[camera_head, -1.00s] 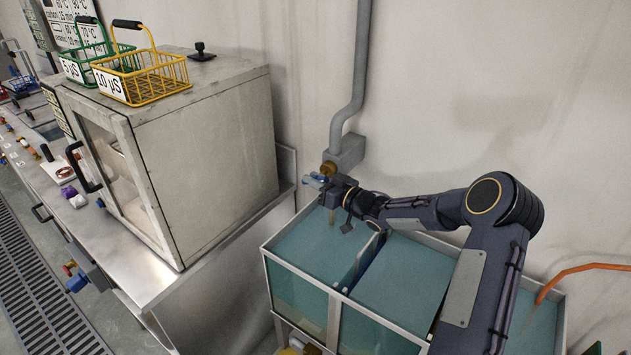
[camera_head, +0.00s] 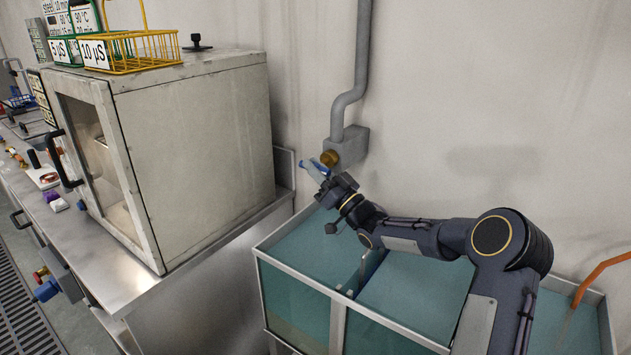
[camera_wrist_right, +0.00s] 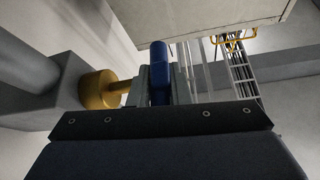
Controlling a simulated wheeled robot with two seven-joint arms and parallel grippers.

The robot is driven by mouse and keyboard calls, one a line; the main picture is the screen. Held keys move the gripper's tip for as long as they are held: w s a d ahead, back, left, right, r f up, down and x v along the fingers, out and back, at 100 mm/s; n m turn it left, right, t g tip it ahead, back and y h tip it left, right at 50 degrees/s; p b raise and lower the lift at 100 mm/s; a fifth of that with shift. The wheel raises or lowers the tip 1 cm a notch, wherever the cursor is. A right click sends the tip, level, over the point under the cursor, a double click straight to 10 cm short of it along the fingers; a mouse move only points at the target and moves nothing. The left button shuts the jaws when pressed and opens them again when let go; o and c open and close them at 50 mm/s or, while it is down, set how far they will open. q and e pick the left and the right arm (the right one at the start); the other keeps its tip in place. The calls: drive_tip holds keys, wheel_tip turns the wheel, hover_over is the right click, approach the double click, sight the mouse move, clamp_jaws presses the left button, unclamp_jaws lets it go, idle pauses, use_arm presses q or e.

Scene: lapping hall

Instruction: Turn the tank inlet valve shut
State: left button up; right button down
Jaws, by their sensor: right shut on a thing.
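The tank inlet valve is on the wall above the back left of the tank. My right gripper (camera_head: 316,173) is shut on the blue handle. In the right wrist view the blue handle (camera_wrist_right: 159,72) stands between the two fingers, with the brass body (camera_wrist_right: 98,90) to the left. The fingers hide part of the handle. My left gripper is not in view.
The tank (camera_head: 300,318) with teal water and a divider lies under my right arm. A grey pipe (camera_head: 350,95) runs up the wall. A large cabinet (camera_head: 205,150) with a yellow basket (camera_head: 140,50) on top stands left on a steel counter (camera_head: 115,275).

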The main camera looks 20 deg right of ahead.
idle(0.4)
drive_tip(key=c, duration=1.3)
unclamp_jaws()
drive_tip(key=shift+c, duration=0.2)
drive_tip(key=b+v, duration=0.1)
drive_tip(key=v, duration=0.7)
